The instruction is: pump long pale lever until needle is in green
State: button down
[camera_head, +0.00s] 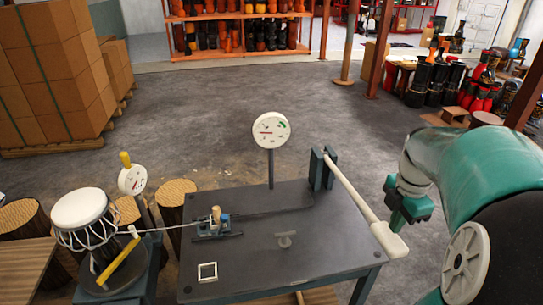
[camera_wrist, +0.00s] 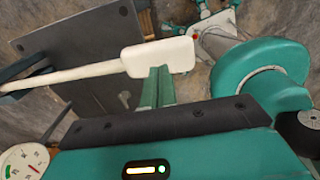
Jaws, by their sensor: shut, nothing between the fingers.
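The long pale lever (camera_head: 351,193) runs from a dark upright bracket (camera_head: 322,170) at the table's back right, slanting down to a broad paddle end (camera_head: 388,240) at the right edge. The lever's paddle also shows in the wrist view (camera_wrist: 158,57). My gripper (camera_head: 398,222) is shut and empty, close above the paddle. In the wrist view its fingertips (camera_wrist: 157,70) overlap the paddle's edge; I cannot tell whether they touch.
The dark table (camera_head: 330,250) holds a small clamp block (camera_head: 214,224) and a white square frame (camera_head: 207,272). A cord runs left to a white-topped drum (camera_head: 80,210). A second gauge (camera_head: 132,180) stands beside it. Boxes and drum shelves are farther back, beyond open floor.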

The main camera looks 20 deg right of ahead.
notch_tip(320, 180, down, 18)
notch_tip(320, 180, up, 18)
jog(key=shift+s+r, duration=0.1)
jog(key=shift+s, duration=0.05)
dwell(1.6)
dwell(0.6)
notch_tip(320, 180, down, 18)
notch_tip(320, 180, up, 18)
jog(key=shift+s+f, duration=0.1)
dwell(1.5)
dwell(0.6)
